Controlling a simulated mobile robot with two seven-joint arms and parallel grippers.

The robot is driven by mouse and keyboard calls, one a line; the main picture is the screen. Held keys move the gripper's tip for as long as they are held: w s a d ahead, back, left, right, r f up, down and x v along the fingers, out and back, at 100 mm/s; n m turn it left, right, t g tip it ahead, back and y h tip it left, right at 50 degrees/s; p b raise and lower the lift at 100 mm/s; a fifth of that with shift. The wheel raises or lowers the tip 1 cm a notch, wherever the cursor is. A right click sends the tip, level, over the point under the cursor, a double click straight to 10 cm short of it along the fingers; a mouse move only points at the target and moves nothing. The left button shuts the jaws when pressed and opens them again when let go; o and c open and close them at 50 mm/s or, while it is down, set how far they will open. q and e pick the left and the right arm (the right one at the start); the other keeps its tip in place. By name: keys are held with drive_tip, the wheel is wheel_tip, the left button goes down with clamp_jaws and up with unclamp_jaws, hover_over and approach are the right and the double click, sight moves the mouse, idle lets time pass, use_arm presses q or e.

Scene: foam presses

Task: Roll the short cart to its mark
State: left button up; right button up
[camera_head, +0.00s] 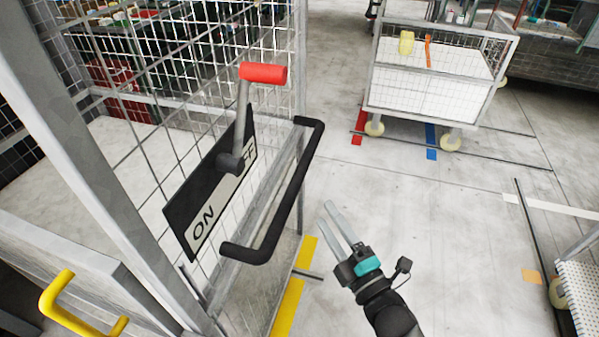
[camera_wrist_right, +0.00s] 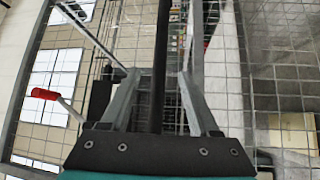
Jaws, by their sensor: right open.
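A wheeled mesh cart with white panels (camera_head: 430,95) stands at the back right, its wheels near a red floor mark (camera_head: 359,127) and a blue floor mark (camera_head: 431,141). Part of another cart with a perforated white top (camera_head: 582,290) shows at the right edge, near an orange mark (camera_head: 532,276). I cannot tell which is the short cart. My right gripper (camera_head: 332,206) is open and empty, right of the black bar handle (camera_head: 284,205) on a mesh gate. In the right wrist view the bar (camera_wrist_right: 162,65) lines up between the open fingers (camera_wrist_right: 158,88). My left gripper is out of view.
The mesh gate carries an ON/OFF plate (camera_head: 185,215) and a lever with a red grip (camera_head: 263,73), also in the wrist view (camera_wrist_right: 44,94). A yellow handle (camera_head: 70,318) is at lower left. Dark floor rails (camera_head: 530,230) lie at right. The middle floor is clear.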

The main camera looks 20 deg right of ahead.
sight(300, 174)
drive_tip(key=x, duration=1.3)
drive_tip(key=shift+w+f, duration=0.1)
drive_tip(key=shift+w, duration=0.05)
drive_tip(key=shift+c, duration=0.2)
clamp_jaws()
idle(0.9)
